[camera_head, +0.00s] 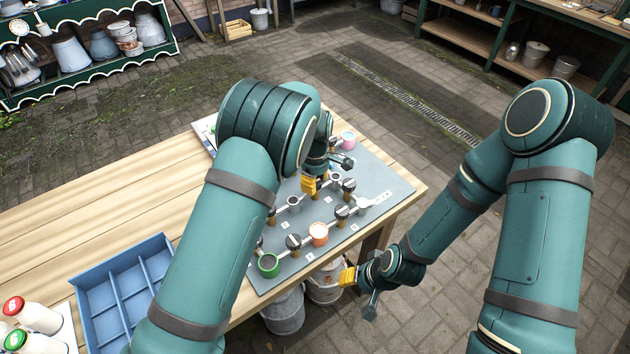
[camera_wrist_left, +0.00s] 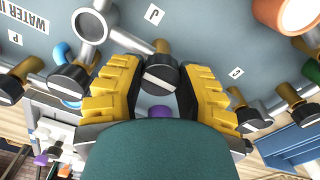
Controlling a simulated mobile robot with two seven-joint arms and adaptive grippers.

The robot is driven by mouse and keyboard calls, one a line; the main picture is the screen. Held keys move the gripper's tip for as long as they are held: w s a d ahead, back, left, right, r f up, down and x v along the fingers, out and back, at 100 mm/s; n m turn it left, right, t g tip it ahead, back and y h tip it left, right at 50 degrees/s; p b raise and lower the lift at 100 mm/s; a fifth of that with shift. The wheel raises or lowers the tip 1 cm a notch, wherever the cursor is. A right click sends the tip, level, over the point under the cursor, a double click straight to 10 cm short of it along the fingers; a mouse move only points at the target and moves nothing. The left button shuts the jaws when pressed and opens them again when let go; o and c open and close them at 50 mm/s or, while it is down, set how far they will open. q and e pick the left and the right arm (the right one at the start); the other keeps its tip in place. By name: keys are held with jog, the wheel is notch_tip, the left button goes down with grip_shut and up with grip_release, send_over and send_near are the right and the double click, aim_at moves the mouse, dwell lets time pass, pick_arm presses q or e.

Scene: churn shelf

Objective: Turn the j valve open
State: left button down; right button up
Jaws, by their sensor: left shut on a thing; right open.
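The j valve is a black round knob with a pale stripe (camera_wrist_left: 160,75), on a brass stem below the letter J label (camera_wrist_left: 153,14) in the left wrist view. The stripe lies nearly level in that view, slightly tilted. My left gripper (camera_wrist_left: 158,88) is shut on this knob, one yellow finger on each side. In the head view my left gripper (camera_head: 312,184) is low over the grey valve board (camera_head: 385,172), and my arm hides part of the board. My right gripper (camera_head: 359,290) is open and empty, off the table's front edge.
Other black knobs (camera_head: 294,242), an orange cup (camera_head: 318,234) and a green cup (camera_head: 268,264) stand close by on the board. A blue divided crate (camera_head: 168,244) and white bottles (camera_head: 40,317) are at the left. Metal churns (camera_head: 284,312) stand below the table edge.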

pick_arm(q)
jog(key=c, duration=0.5)
grip_release()
notch_tip(320, 180, up, 12)
jog(key=shift+s+f, duration=0.1)
dwell(0.5)
